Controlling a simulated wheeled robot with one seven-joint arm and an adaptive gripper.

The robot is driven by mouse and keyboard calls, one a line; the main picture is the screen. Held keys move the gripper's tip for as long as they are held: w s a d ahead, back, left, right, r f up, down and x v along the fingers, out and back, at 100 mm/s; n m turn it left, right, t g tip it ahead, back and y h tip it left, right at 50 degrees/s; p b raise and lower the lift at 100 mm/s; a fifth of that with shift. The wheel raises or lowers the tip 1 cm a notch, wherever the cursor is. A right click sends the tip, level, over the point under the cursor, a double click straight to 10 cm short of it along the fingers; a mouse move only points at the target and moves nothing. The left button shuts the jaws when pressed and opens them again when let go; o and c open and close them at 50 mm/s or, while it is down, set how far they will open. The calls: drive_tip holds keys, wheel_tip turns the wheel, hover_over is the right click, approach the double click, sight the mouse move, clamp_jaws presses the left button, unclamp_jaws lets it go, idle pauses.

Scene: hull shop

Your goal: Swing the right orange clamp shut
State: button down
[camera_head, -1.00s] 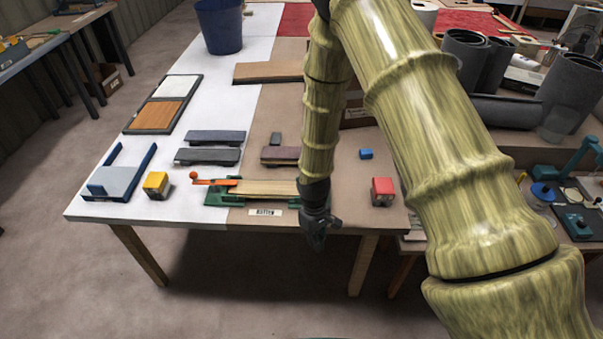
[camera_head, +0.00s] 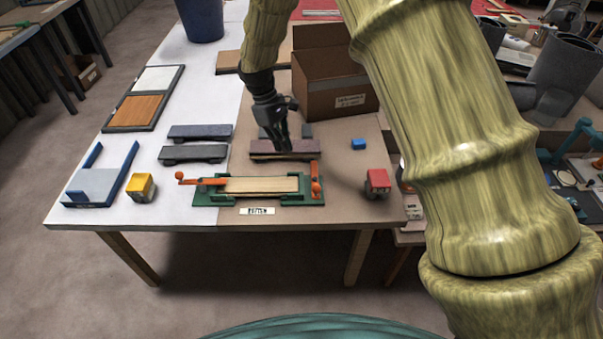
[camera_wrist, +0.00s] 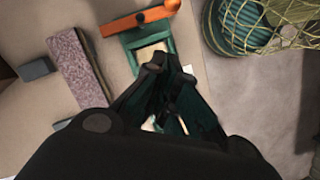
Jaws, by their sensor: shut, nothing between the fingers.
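The right orange clamp (camera_head: 316,178) is at the right end of the green fixture (camera_head: 258,202). Its bar runs front to back across that end and has a round orange knob. In the wrist view the orange clamp (camera_wrist: 140,20) lies across the fixture end, beyond my fingertips. A wooden plank (camera_head: 260,185) lies in the fixture. The left orange clamp (camera_head: 203,181) points out to the left. My gripper (camera_head: 286,146) is shut and empty, behind the fixture in the head view, near the purple-brown block. In the wrist view my gripper (camera_wrist: 164,78) partly covers the fixture.
The purple-brown block (camera_head: 270,156) lies behind the fixture. A red block (camera_head: 377,183) and a small blue block (camera_head: 358,144) are to the right. A yellow block (camera_head: 141,187) is left. A cardboard box (camera_head: 335,85) stands behind. The table's front edge is close to the fixture.

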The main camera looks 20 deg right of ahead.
drive_tip(key=p+x, duration=0.3)
drive_tip(key=x, duration=0.6)
drive_tip(key=shift+s+d+f, duration=0.15)
drive_tip(key=shift+s+d+f+p, duration=0.2)
drive_tip(key=shift+s+d+p, duration=0.05)
drive_tip(key=shift+p, duration=0.25)
drive_tip(key=shift+s+d+f+p, duration=0.15)
drive_tip(key=shift+s+d+p, duration=0.15)
drive_tip(key=shift+s+d, duration=0.15)
drive_tip(key=shift+s+d+f+p, duration=0.15)
drive_tip(key=shift+s+d+p, duration=0.2)
drive_tip(key=shift+s, duration=0.25)
drive_tip(key=shift+s+d+f, duration=0.15)
drive_tip(key=shift+d+f, duration=0.05)
drive_tip(key=shift+d, duration=0.05)
